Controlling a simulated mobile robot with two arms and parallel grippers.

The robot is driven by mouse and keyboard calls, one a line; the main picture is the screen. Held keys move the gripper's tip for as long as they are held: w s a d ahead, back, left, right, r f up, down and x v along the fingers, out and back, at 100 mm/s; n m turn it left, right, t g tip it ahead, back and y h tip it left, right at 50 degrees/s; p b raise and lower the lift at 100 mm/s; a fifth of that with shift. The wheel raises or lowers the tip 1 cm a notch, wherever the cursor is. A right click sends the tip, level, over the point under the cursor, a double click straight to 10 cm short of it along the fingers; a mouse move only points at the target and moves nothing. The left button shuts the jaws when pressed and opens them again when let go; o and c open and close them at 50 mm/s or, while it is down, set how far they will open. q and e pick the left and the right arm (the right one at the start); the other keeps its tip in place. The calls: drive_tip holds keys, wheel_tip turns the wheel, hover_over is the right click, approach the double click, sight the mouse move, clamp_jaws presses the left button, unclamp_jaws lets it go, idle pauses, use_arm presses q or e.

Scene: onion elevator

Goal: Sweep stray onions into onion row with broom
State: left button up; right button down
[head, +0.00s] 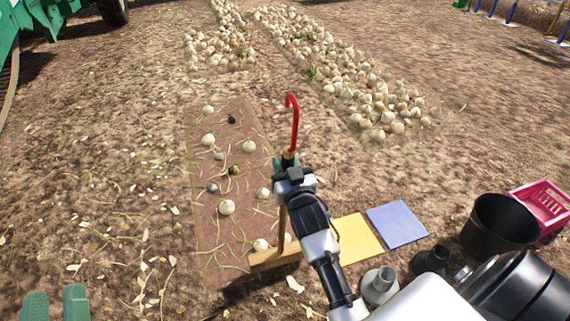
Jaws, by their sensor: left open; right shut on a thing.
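Several stray white onions (227,208) lie scattered on a flat brown strip of soil (205,225), among dark clods and straw. The onion row (375,100) runs from beyond the strip into the distance, with another band of onions (215,48) to its left. My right gripper (287,163) is shut on the broom's upright handle, whose red hooked top (293,105) sticks up above it. The broom's wooden head (273,259) is at the near end of the strip, close to an onion (261,245). My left gripper (55,305) is open and empty at the bottom left.
A yellow square (355,240) and a blue square (398,224) lie right of the broom. A black bucket (498,222) and pink crate (543,206) stand at the right. Green machinery (55,15) is at the top left. Open soil lies left of the strip.

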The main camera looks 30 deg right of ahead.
sight(285, 147)
wheel_tip(285, 147, up, 2)
drive_tip(key=shift+p, duration=0.85)
use_arm(q)
wheel_tip(285, 147, down, 10)
drive_tip(key=s+a+g+y+p, duration=0.1)
drive_tip(key=a+g+y+p, duration=0.15)
drive_tip(key=g, duration=0.65)
use_arm(e)
drive_tip(key=shift+r+b, duration=0.35)
drive_tip(key=shift+r, duration=0.5)
drive_tip(key=shift+r+p, duration=0.85)
drive_tip(key=shift+p, duration=0.05)
drive_tip(key=shift+r+p, duration=0.8)
drive_tip(key=shift+p, duration=0.05)
use_arm(q)
drive_tip(key=s+a+f+g+y, duration=0.1)
drive_tip(key=s+a+f+g, duration=0.1)
drive_tip(key=s+g, duration=0.2)
drive_tip(key=s+a+f+n+g+y, duration=0.1)
drive_tip(key=s+f+g+y, duration=0.1)
drive_tip(key=s+g, duration=0.3)
drive_tip(key=shift+s+a+f+g, duration=0.35)
drive_tip(key=shift+s+f, duration=0.45)
drive_tip(key=shift+s, duration=0.35)
